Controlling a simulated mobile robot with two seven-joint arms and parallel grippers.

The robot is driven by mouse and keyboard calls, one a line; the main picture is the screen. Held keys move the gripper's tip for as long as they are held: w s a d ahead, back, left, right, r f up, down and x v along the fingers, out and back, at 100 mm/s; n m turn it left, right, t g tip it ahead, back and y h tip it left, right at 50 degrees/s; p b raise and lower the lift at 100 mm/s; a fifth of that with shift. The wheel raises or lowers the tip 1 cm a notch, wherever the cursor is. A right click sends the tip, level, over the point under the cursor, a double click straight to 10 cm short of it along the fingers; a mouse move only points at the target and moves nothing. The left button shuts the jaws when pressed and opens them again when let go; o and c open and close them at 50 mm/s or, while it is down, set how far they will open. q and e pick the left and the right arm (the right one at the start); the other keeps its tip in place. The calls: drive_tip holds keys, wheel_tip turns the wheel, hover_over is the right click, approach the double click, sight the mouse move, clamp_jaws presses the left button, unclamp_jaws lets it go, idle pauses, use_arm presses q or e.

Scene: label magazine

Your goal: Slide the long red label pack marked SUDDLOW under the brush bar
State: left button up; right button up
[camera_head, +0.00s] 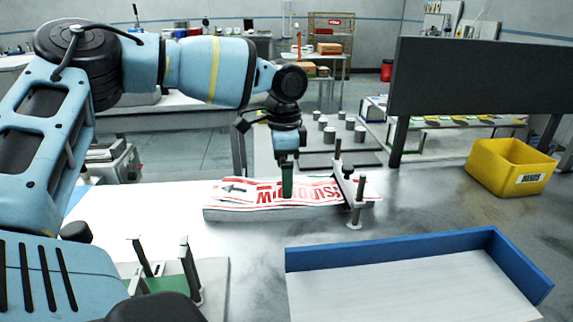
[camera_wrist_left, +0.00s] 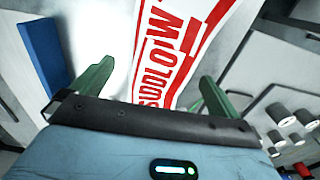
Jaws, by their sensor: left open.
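SUDDLOW reads in part on the pack in the left wrist view (camera_wrist_left: 168,55). The brush bar (camera_head: 347,186) crosses the pack near its right end on upright posts. How far the pack reaches under it I cannot tell. My left gripper (camera_head: 287,180) points down over the middle of the pack, left of the bar. Its green fingers stand apart on either side of the pack in the left wrist view (camera_wrist_left: 158,75). My right gripper is not in view.
A blue-walled tray (camera_head: 395,247) stands in front at the right. A yellow bin (camera_head: 510,167) sits at the back right, near a dark upright panel (camera_head: 480,80). A pale plate with posts and a green piece (camera_head: 165,283) is at the lower left. Bench left of the pack is clear.

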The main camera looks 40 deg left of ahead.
use_arm(q)
drive_tip(key=shift+w+f, duration=0.1)
drive_tip(key=shift+f, duration=3.35)
drive_tip(key=shift+r, duration=0.1)
drive_tip(key=c, duration=1.3)
drive_tip(key=shift+w, duration=0.1)
drive_tip(key=shift+c, duration=0.2)
drive_tip(key=shift+w, duration=0.1)
drive_tip(key=shift+w+d+b, duration=0.3)
drive_tip(key=shift+d+b, duration=0.05)
drive_tip(key=shift+b, duration=0.05)
